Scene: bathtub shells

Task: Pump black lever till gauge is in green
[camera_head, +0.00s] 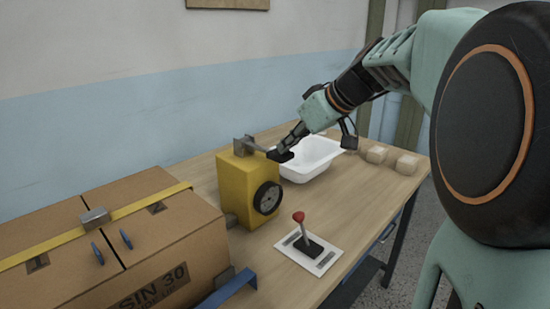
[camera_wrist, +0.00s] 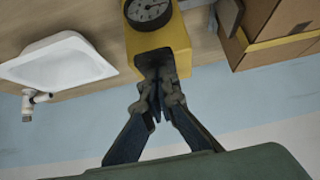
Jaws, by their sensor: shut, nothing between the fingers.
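A yellow box (camera_head: 237,186) stands on the table, with a round dark gauge (camera_head: 267,198) on its front. The gauge also shows at the top of the wrist view (camera_wrist: 147,8); its needle and any green zone are too small to read. A lever with a black end (camera_head: 281,156) sticks out to the right from a metal bracket (camera_head: 243,147) on top of the box. My gripper (camera_head: 292,141) is shut and empty, its fingertips at the black end from above. In the wrist view the fingertips (camera_wrist: 157,88) overlap the dark lever end; I cannot tell whether they touch.
A white basin (camera_head: 306,160) lies behind the lever. A red-knobbed joystick (camera_head: 299,217) stands on a white plate in front. A large strapped cardboard box (camera_head: 120,250) fills the left. Small tan blocks (camera_head: 376,154) lie at right. The front-right tabletop is fairly clear.

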